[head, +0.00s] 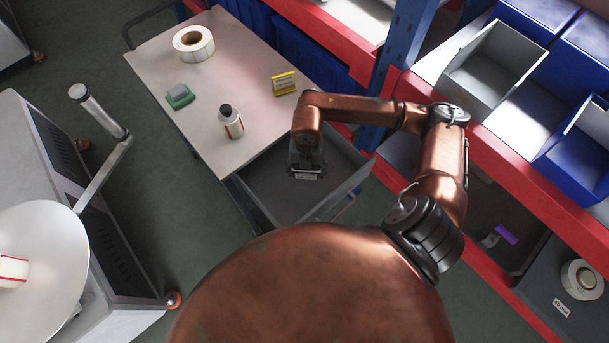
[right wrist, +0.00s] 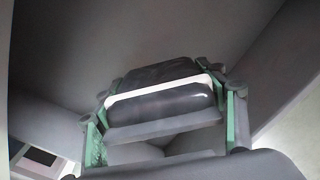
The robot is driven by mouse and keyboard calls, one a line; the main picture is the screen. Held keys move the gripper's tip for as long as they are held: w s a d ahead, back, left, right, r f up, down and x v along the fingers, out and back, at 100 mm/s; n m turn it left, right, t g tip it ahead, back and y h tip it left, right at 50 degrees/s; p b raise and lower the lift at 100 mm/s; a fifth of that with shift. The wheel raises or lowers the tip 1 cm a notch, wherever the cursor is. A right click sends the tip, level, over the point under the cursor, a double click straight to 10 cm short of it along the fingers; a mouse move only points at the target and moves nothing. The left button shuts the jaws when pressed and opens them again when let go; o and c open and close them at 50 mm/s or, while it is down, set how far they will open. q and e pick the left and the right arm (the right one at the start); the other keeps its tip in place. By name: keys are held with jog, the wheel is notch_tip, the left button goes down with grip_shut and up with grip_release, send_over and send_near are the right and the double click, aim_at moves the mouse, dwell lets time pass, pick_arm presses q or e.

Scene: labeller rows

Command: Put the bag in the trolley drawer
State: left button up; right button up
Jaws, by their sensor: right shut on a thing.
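The trolley drawer (head: 262,188) is pulled open below the trolley top, and its grey inside looks empty. My right gripper (head: 306,174) points down over the open drawer. In the right wrist view it is shut on the bag (right wrist: 160,100), a dark, rounded packet with a white band across it. The drawer's grey walls and floor surround the bag in that view. I cannot tell whether the bag touches the floor. In the head view the gripper mostly hides the bag. My left gripper is not in view.
On the trolley top (head: 150,65) stand a label roll (head: 193,43), a green-based block (head: 180,96), a white bottle (head: 230,122) and a yellow sign (head: 284,83). A red-edged shelf with grey and blue bins (head: 494,68) is at right. A labelling machine (head: 50,150) stands at left.

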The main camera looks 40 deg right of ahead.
aim_at(306, 177)
jog(key=shift+f+b, duration=0.3)
jog(key=shift+f, duration=1.95)
jog(key=shift+f, duration=0.15)
jog(key=o, duration=1.3)
notch_tip(306, 177, up, 12)
jog(key=shift+r+p, duration=0.15)
jog(key=shift+p, duration=0.7)
